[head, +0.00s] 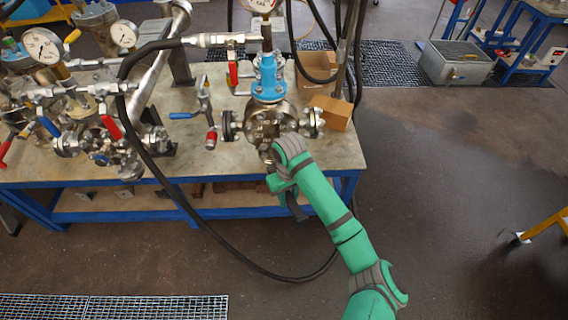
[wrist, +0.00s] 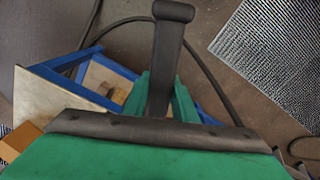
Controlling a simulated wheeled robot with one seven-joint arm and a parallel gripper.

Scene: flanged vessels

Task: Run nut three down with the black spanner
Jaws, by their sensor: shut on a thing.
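My gripper (wrist: 160,88) has green fingers and is shut on the black spanner (wrist: 168,50). The spanner sticks out from between the fingers, with its rounded end away from the wrist. In the head view my gripper (head: 282,187) hangs at the front edge of the bench, below and in front of the flanged steel vessel (head: 268,124). A short dark piece of the spanner (head: 297,207) shows below it. My arm covers part of the vessel's front. Single nuts are too small to tell apart, and I cannot pick out nut three.
The vessel stands on a blue-framed bench (head: 335,150) under a blue valve body (head: 268,75). A cardboard box (head: 331,113) sits to its right. A black hose (head: 185,205) loops down in front of the bench. The floor to the right is mostly clear.

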